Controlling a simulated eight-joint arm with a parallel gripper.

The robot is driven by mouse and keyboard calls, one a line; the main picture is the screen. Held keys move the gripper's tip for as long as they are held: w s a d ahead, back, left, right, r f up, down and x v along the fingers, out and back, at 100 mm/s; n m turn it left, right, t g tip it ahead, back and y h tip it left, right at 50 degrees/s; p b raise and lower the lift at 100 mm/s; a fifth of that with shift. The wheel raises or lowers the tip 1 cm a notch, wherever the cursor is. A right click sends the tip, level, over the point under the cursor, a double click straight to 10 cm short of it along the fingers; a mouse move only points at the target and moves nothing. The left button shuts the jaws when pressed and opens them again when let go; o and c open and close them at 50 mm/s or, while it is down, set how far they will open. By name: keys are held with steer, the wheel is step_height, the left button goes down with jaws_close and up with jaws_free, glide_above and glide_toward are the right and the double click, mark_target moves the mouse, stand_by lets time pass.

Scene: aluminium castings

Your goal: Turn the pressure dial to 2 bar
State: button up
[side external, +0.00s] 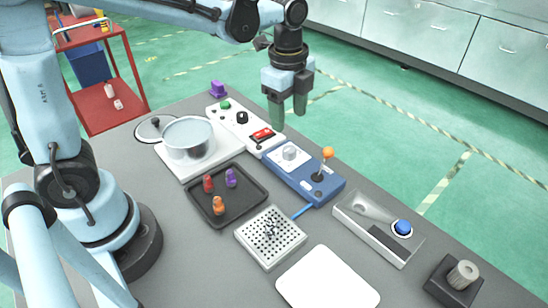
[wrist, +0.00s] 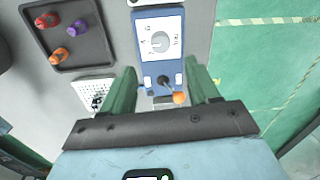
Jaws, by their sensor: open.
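A blue panel (side external: 328,190) stands on the grey table and carries a pale round dial (side external: 290,153) on a white plate, plus a black lever with an orange ball (side external: 327,152). In the wrist view the dial (wrist: 160,41) shows marks around it, too small to read. I cannot tell which dial is the pressure dial: a black knob (side external: 242,118) on a white panel and a grey ribbed knob (side external: 463,273) on a dark block also show. My gripper (side external: 289,112) is open and empty, pointing down above the far table edge. In the wrist view the orange ball shows between its fingers (wrist: 162,77).
A silver pot (side external: 188,138) stands on a white base. A dark tray (side external: 248,206) holds several coloured pegs. A perforated block (side external: 270,236), a white plate (side external: 327,280) and a grey box with a blue button (side external: 403,227) stand nearer. Floor lies beyond the table edge.

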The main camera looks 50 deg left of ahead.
mark_target(289, 149)
steer(key=f, duration=0.9)
steer(key=shift+w, duration=0.25)
steer(key=c, duration=1)
steer(key=shift+c, duration=0.2)
steer(key=shift+n, duration=0.4)
steer(key=n, duration=0.4)
steer(key=shift+n, duration=2.5)
steer(key=shift+y, duration=0.3)
